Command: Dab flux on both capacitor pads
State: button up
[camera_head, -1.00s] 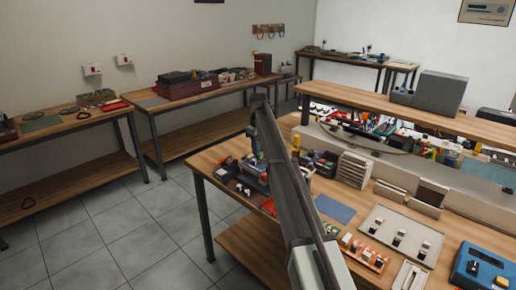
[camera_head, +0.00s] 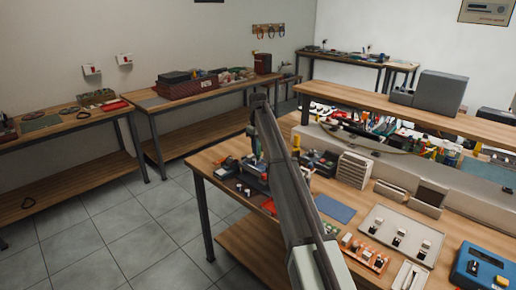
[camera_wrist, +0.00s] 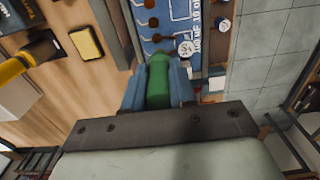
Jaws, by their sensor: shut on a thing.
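In the wrist view my gripper (camera_wrist: 160,86) has blue fingers shut on a green, pen-like thing (camera_wrist: 158,75), perhaps the flux pen. Its tip points toward a blue circuit board (camera_wrist: 172,14) with white traces and lettering. Dark round spots (camera_wrist: 187,33) show on the board; I cannot tell which are the capacitor pads. The green thing overlaps the board's near edge, and contact with it cannot be told. In the head view my gripper is small and partly hidden by my arm above the left end of the workbench (camera_head: 215,160).
A yellow sponge (camera_wrist: 86,42) and a yellow-handled tool (camera_wrist: 18,66) lie left of the board. In the head view a blue mat (camera_head: 335,208), a grey tray (camera_head: 384,214) and a blue box (camera_head: 484,266) stand on the bench. A raised shelf (camera_head: 400,106) runs behind.

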jog(key=shift+r, duration=2.15)
jog(key=shift+f, duration=0.1)
jog(key=shift+s+d+f, duration=0.25)
jog(key=shift+f, duration=0.3)
jog(key=shift+s+d+f, duration=0.25)
jog(key=shift+f, duration=0.35)
jog(key=shift+s+d+f, duration=0.25)
jog(key=shift+f, duration=0.3)
jog(key=shift+f, duration=0.45)
grip_shut()
jog(key=shift+r, duration=0.15)
notch_tip(320, 180, up, 4)
jog(key=shift+r, duration=0.15)
jog(key=shift+d, duration=0.15)
